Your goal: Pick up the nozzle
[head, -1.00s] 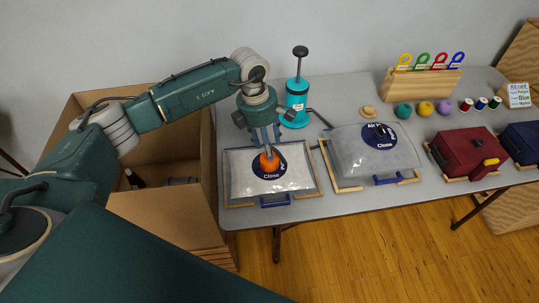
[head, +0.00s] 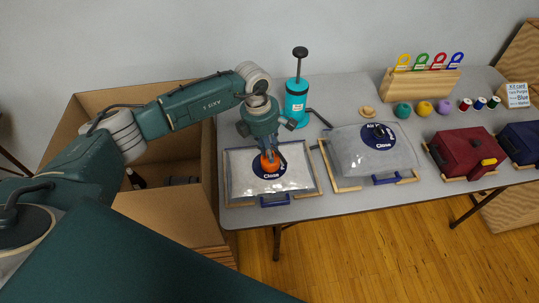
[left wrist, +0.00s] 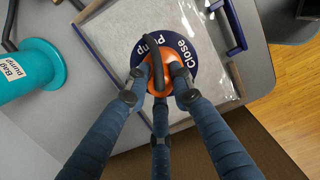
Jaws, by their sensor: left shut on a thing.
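The orange nozzle (head: 271,164), round with a dark curved bar across its top in the left wrist view (left wrist: 167,80), stands on the round dark blue label (head: 287,158) of the clear flat bag at the table's left end. The label reads "Pump" and "Close". My left gripper (head: 269,152) points down over it. In the left wrist view the blue fingers (left wrist: 158,78) are shut on the orange piece from its sides. I cannot tell whether it is clear of the label. My right gripper is not in view.
A teal bag pump (head: 296,100) with a black hose stands just behind the bag. A second, puffed-up bag (head: 350,160) lies to the right, then red (head: 465,150) and blue cases. An open cardboard box (head: 165,215) stands left of the table.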

